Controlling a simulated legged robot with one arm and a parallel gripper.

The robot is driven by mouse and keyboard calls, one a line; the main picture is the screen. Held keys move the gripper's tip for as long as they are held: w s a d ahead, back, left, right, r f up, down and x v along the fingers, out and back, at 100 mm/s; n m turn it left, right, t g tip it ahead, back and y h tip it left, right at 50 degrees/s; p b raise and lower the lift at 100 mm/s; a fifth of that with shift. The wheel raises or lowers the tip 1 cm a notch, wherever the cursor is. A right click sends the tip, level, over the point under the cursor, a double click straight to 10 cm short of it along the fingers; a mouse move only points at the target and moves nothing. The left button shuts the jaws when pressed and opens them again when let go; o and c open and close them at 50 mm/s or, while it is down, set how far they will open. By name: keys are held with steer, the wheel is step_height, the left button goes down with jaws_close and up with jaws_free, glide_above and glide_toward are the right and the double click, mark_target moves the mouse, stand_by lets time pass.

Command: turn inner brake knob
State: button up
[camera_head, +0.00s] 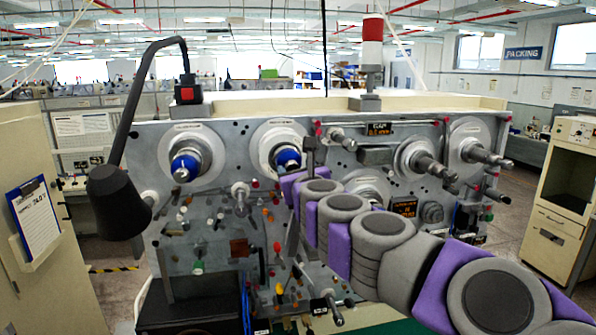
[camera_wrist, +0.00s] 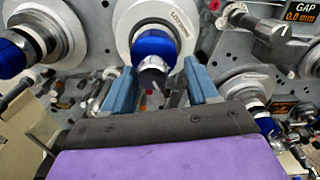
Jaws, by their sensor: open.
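Two spindles with blue knobs stand out from the grey machine panel. The blue knob nearer the panel's middle (camera_head: 288,158) is partly hidden by my gripper (camera_head: 304,160) in the head view. In the wrist view this blue knob (camera_wrist: 154,46) has a silver and dark end that points at me. My gripper (camera_wrist: 158,72) is open, its two blue-grey fingers left and right of the knob's end. I cannot tell whether either finger touches it. The other blue knob (camera_head: 184,164) is on the left spindle; it shows at the left in the wrist view (camera_wrist: 14,52).
A black lamp (camera_head: 119,200) hangs in front of the panel's left side. Bare metal spindles (camera_head: 430,165) stick out on the right. Several small rollers and coloured knobs fill the lower panel. A cabinet (camera_head: 563,200) stands at right.

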steer(key=shift+a+f, duration=0.1)
steer(key=shift+a, duration=0.6)
steer(key=shift+c, duration=0.4)
steer(key=shift+a, duration=0.15)
steer(key=shift+c, duration=0.9)
steer(key=shift+d, duration=0.6)
steer(key=c, duration=0.4)
steer(key=shift+s+a, duration=0.1)
steer(key=c, duration=0.4)
steer(key=shift+n, duration=0.5)
steer(key=n+p, duration=0.1)
steer(key=n, duration=1)
steer(key=shift+n+p, duration=0.3)
steer(key=shift+n, duration=0.1)
